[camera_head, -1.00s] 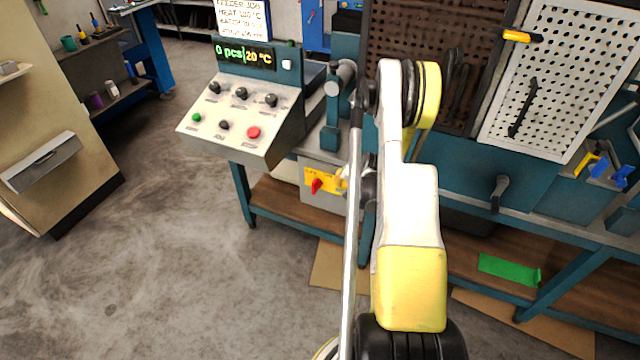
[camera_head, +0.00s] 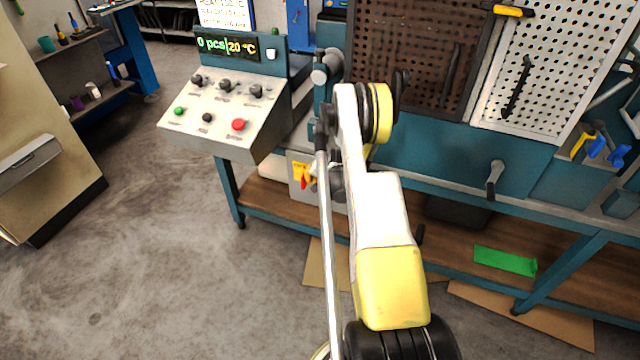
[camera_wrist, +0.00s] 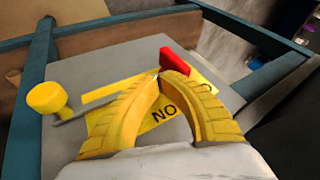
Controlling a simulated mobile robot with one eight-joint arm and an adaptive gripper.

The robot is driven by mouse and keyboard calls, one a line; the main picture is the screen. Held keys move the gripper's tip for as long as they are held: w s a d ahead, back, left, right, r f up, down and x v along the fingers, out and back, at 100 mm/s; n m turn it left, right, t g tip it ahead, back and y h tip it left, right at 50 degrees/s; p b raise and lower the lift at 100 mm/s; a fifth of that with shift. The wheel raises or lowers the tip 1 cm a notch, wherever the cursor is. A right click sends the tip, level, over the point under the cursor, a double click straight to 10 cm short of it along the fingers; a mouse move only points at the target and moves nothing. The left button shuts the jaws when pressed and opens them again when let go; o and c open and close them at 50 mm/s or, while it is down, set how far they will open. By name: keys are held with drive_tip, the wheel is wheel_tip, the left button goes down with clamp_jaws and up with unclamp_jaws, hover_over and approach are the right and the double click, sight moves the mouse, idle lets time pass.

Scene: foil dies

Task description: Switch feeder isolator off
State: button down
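The feeder isolator is a grey box with a yellow plate (camera_head: 298,170) and a red handle (camera_head: 305,182), low under the control console. In the wrist view the red handle (camera_wrist: 176,62) lies tilted across the yellow plate (camera_wrist: 112,90), which carries partly hidden black lettering, "NO" among it. My gripper (camera_wrist: 160,76) has its two curved yellow fingers drawn together at the tips, right beside the near end of the red handle. No object shows between the tips; whether they touch the handle is unclear. The fingers hide part of the plate.
A yellow knob (camera_wrist: 48,97) on a grey rod sticks up left of the plate. Teal frame bars (camera_wrist: 112,22) surround the grey box (camera_wrist: 90,62). A green sheet (camera_head: 505,261) lies on the lower shelf.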

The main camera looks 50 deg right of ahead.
drive_tip(key=shift+w+a+r, duration=0.1)
drive_tip(key=shift+w, duration=0.05)
idle(0.3)
drive_tip(key=shift+w+g+h, duration=0.1)
drive_tip(key=shift+g+h, duration=0.2)
drive_tip(key=shift+g, duration=0.5)
drive_tip(key=shift+w+r+n+g, duration=0.1)
drive_tip(key=shift+r+n+g, duration=0.15)
drive_tip(key=shift+g, duration=0.45)
